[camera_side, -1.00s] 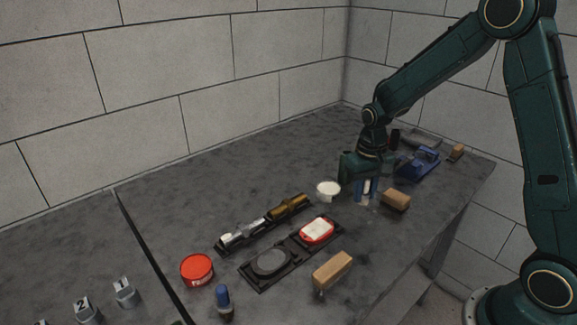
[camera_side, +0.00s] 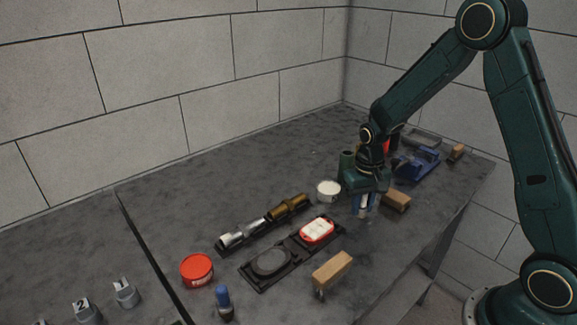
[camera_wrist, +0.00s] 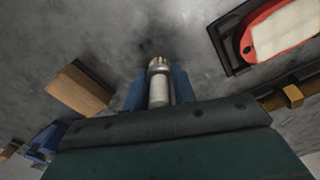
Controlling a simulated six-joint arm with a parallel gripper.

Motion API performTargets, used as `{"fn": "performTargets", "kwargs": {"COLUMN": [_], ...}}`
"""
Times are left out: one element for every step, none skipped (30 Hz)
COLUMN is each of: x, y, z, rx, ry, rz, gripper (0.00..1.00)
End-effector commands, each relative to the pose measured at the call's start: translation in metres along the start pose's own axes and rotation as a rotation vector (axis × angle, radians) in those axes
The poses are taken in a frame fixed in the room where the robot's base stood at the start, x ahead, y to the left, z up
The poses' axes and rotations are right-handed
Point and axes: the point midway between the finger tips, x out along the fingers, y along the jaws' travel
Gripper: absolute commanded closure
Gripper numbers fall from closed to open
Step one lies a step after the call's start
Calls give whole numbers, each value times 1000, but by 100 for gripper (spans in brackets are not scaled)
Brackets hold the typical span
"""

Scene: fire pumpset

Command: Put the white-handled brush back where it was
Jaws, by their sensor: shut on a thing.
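My gripper (camera_side: 364,208) points down low over the grey bench, near its front right part. Its blue fingers also show in the wrist view (camera_wrist: 158,90). They are shut on the white-handled brush. The brush's pale handle (camera_side: 363,203) shows between the fingers in the side view, roughly upright. In the wrist view the brush (camera_wrist: 158,86) shows as a whitish cylinder with a metallic ring at its far end. A dark patch lies beyond that end; I cannot tell whether it is bristles or shadow. Whether the brush touches the bench is unclear.
A wooden block (camera_side: 397,201) is close right of the gripper, and a white cup (camera_side: 328,191) is to its left. A black tray (camera_side: 292,257) holds a red-and-white piece (camera_side: 317,231). Another wooden-handled item (camera_side: 332,270) lies in front. A blue tool (camera_side: 418,165) is behind.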

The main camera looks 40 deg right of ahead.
Motion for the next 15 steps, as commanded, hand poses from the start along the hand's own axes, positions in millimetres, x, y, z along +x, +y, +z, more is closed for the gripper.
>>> {"fn": "performTargets", "kwargs": {"x": [1,2,2,2,2,2,2,2,2,2,2,2,2,2,2], "y": [0,0,0,0,0,0,0,0,0,0,0,0,0,0,0], "z": [0,0,0,0,0,0,0,0,0,0,0,0,0,0,0], "rx": [0,0,0,0,0,0,0,0,0,0,0,0,0,0,0], "ry": [-1,-1,-1,0,-1,-1,-1,-1,-1,-1,-1,-1,-1,-1,0], "rz": [0,0,0,0,0,0,0,0,0,0,0,0,0,0,0], "gripper": [96,96,70,64,58,52,52,52,52,52,52,52,52,52,52]}}
